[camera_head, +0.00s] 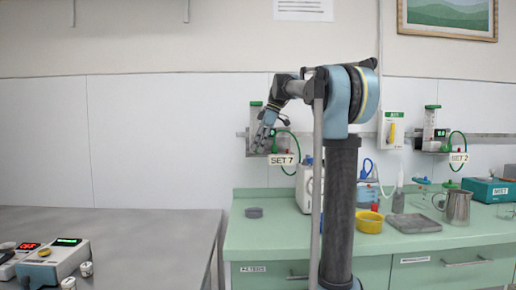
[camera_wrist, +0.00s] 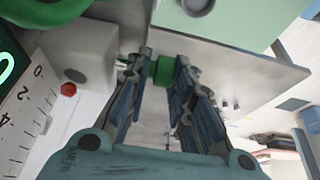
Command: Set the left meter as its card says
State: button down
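The left meter (camera_head: 255,124) hangs on the wall rail, with a clear tube and a green top. Its card (camera_head: 283,160) reads "SET 7". My gripper (camera_head: 266,136) is in front of the meter and hides much of it. In the wrist view, a green knob (camera_wrist: 163,70) shows between and partly behind the tips of my gripper (camera_wrist: 163,62). The fingers stand apart beside the knob; whether they press on it is unclear. The meter's scale (camera_wrist: 28,112) with 0, 2 and 4 and part of a green-lit display (camera_wrist: 6,68) show at left; the full reading is cut off.
A second meter (camera_head: 430,128) with a "SET 2" card (camera_head: 459,157) hangs at right. The green counter (camera_head: 270,228) below holds a white device, a yellow bowl (camera_head: 370,222), a tray (camera_head: 413,223) and a steel jug (camera_head: 458,207). A green hose (camera_head: 294,146) loops beside the left meter.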

jog(key=shift+s, duration=0.1)
jog(key=h, duration=0.2)
jog(key=shift+a+h, duration=0.4)
jog(key=h, duration=0.3)
jog(key=shift+a+h, duration=0.3)
jog(key=shift+a, duration=0.1)
jog(key=h, duration=0.3)
jog(key=shift+a+f, duration=0.2)
jog(key=shift+a, duration=0.05)
jog(key=shift+a+f+h, duration=0.15)
jog(key=shift+f+h, duration=0.05)
jog(key=shift+h, duration=1.2)
jog(key=shift+s, duration=0.1)
jog(key=c, duration=1.6)
grip_release()
jog(key=shift+o, duration=0.4)
